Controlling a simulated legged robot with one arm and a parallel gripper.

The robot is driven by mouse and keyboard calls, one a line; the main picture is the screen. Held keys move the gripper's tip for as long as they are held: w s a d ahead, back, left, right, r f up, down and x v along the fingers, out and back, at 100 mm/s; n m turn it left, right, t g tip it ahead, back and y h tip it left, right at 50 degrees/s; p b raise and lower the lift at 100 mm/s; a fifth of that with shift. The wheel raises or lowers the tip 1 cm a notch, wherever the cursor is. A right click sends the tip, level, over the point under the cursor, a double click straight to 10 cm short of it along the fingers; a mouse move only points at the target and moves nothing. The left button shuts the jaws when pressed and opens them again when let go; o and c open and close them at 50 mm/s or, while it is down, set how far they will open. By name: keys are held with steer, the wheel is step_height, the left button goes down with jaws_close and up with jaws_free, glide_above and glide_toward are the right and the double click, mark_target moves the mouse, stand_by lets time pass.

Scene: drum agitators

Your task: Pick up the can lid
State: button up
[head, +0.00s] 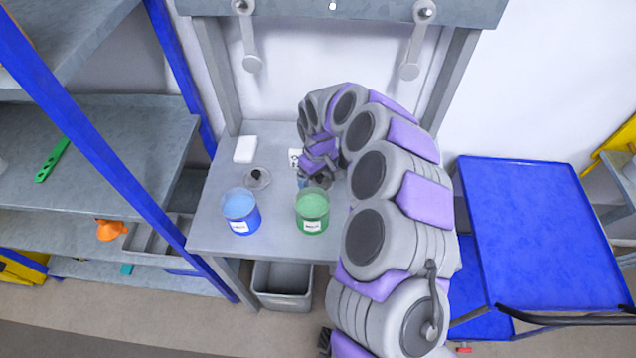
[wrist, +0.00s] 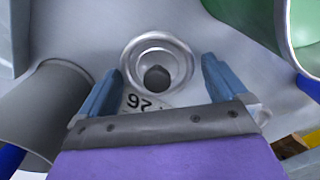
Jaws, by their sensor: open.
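A round grey can lid with a dark knob (wrist: 157,52) lies in the wrist view, below and between the fingertips of my gripper (wrist: 161,72). My gripper is open, with one blue finger on each side of the lid and nothing held. In the head view my gripper (head: 311,181) is low over the table, just behind the green can (head: 312,212). It hides most of what lies under it there. Another round lid with a dark knob (head: 257,178) lies on the table to the left, behind the blue can (head: 240,212). Both cans stand upright.
The grey table (head: 222,205) has a white block (head: 244,149) at its back left. A card (head: 295,158) is behind my gripper. A blue-framed shelf (head: 110,130) stands left, a blue cart (head: 540,225) right. A grey bin (head: 283,283) is beneath the table.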

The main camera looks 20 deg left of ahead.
steer(key=shift+w+d, duration=0.1)
steer(key=shift+d, duration=0.15)
steer(key=shift+a, duration=0.2)
steer(key=c, duration=0.6)
steer(key=shift+c, duration=1.1)
steer(key=shift+d, duration=0.1)
